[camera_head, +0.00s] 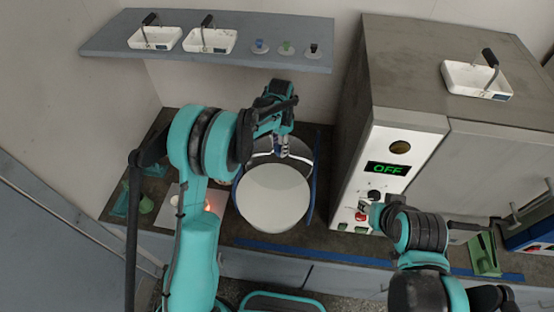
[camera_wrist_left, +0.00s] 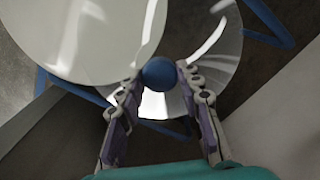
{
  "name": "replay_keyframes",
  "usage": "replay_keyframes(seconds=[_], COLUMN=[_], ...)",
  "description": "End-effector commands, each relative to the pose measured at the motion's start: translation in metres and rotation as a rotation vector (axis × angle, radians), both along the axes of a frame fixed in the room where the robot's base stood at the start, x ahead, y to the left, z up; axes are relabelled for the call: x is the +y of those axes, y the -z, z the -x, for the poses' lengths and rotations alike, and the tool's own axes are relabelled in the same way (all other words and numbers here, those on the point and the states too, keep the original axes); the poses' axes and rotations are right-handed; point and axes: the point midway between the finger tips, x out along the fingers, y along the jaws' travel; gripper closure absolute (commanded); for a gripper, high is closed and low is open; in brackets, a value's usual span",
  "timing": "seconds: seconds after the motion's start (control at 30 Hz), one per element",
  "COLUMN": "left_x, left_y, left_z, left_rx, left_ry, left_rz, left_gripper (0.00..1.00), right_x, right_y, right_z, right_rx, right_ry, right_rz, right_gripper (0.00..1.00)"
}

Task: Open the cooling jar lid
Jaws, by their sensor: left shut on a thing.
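The cooling jar (camera_head: 273,198) stands on the counter in the head view, with a pale round disc on top and shiny, clear-looking curved parts around its far side. I cannot tell clearly where the lid ends and the jar begins. A blue ball knob (camera_wrist_left: 159,74) shows in the left wrist view beside the pale disc (camera_wrist_left: 85,35). My left gripper (camera_head: 282,152) is at the far edge of the jar; its fingers are shut on the blue knob. My right gripper (camera_head: 370,212) is by the front panel of the grey machine; its fingers are too small to read.
The grey machine (camera_head: 412,145) with a green OFF display stands right of the jar. A green piece (camera_head: 485,255) is at lower right.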

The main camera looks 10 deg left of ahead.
Motion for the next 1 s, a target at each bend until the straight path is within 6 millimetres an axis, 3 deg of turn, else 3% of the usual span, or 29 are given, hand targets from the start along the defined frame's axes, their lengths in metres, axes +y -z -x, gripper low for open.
replay_keyframes(seconds=[0.3, 0.33, 0.4, 0.77, 1.0], left_x=[0.000, 0.000, 0.000, 0.000, 0.000], left_y=[0.000, 0.000, 0.000, -0.003, -0.042], left_z=[-0.003, -0.003, -0.003, -0.002, -0.003], left_rx=[-0.001, -0.001, -0.001, 0.000, 0.000], left_ry=[-0.001, -0.001, 0.000, 0.000, 0.000], left_rz=[0.001, 0.001, 0.001, 0.000, 0.000], left_gripper=[1.00, 0.62, 0.44, 0.44, 0.44], right_x=[0.000, 0.000, 0.000, 0.000, 0.000], right_y=[0.000, 0.000, 0.000, 0.000, 0.000], right_z=[0.000, 0.000, 0.000, 0.000, 0.000], right_rx=[0.000, 0.000, 0.000, 0.000, 0.000], right_ry=[0.000, 0.000, 0.000, 0.000, 0.000], right_rz=[0.000, 0.000, 0.000, 0.000, 0.000], right_gripper=[0.60, 0.60, 0.60, 0.60, 0.60])
